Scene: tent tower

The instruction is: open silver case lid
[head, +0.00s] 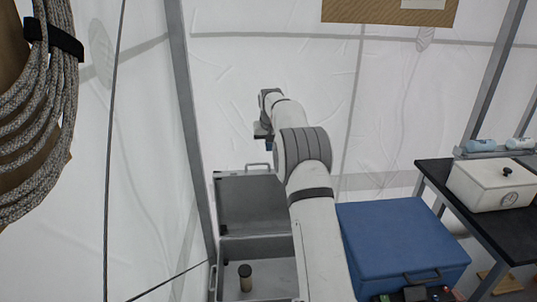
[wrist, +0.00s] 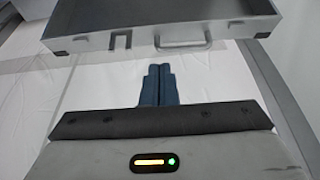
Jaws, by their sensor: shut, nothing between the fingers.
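The silver case (head: 228,246) stands in the lower middle of the head view. Its lid (head: 250,205) is raised, with the grey inner face showing and the handle on its top edge. A small dark and tan cylinder (head: 245,278) stands inside the case. In the wrist view the lid's edge (wrist: 225,32) shows at the top, with a handle (wrist: 184,40) and latch. My gripper (wrist: 158,70) is shut and empty, its blue fingers pointing towards the lid and appearing apart from it. In the head view my arm hides part of the case and most of my gripper.
A blue case (head: 400,235) stands closed just right of the silver case. A black table (head: 455,195) at the right holds a white box (head: 495,187) with a gauge. Coiled rope (head: 40,120) hangs at the left. White tent walls and grey poles surround the space.

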